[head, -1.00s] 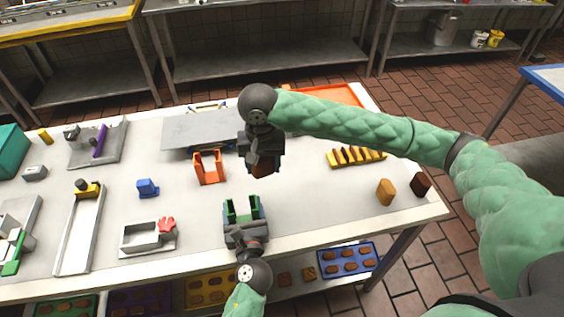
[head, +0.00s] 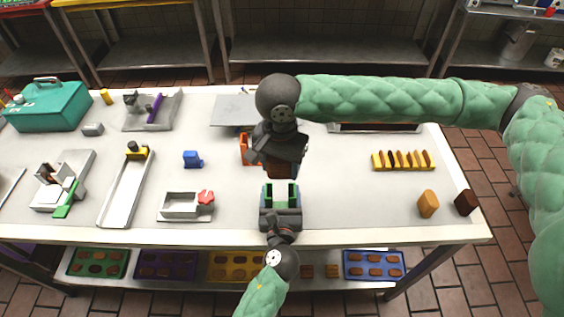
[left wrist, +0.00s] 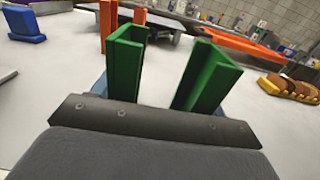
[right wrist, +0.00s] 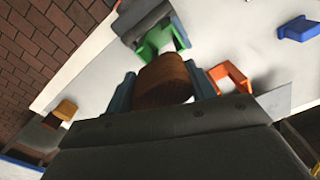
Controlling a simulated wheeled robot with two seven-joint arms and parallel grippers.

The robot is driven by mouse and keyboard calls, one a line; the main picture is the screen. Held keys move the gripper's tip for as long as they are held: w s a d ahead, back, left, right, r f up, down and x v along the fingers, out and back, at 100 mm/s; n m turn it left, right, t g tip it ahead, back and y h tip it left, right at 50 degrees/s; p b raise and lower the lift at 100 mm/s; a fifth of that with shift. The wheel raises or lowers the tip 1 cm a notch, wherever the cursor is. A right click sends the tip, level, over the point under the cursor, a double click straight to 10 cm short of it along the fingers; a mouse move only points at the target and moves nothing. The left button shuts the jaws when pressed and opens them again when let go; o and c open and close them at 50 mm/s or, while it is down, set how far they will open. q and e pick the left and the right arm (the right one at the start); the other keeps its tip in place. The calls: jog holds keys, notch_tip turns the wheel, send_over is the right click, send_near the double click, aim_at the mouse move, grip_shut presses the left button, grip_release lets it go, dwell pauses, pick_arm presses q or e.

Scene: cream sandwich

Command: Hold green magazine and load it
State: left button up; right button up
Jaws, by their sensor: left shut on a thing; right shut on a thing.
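The green magazine (head: 281,202) is a U-shaped holder with two upright walls, standing near the table's front edge. My left gripper (head: 280,212) is shut on its lower part; in the left wrist view its green walls (left wrist: 128,68) rise above the jaws. My right gripper (head: 280,160) is shut on a brown biscuit (head: 281,171), held just above and behind the magazine in the head view. The right wrist view shows the biscuit (right wrist: 163,80) between the jaws, with the green magazine (right wrist: 157,42) beyond it. I cannot tell whether they touch.
An orange magazine (head: 245,149) stands behind, partly hidden by my right gripper. A yellow rack (head: 403,166) of biscuits is to the right, with a tan biscuit (head: 428,204) and a dark biscuit (head: 465,203) upright nearby.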

aim_at(280, 178)
dwell(0.3)
jog(key=shift+f, duration=2.9)
jog(key=shift+f, duration=0.7)
jog(key=shift+r, duration=0.15)
jog(key=shift+r, duration=1.05)
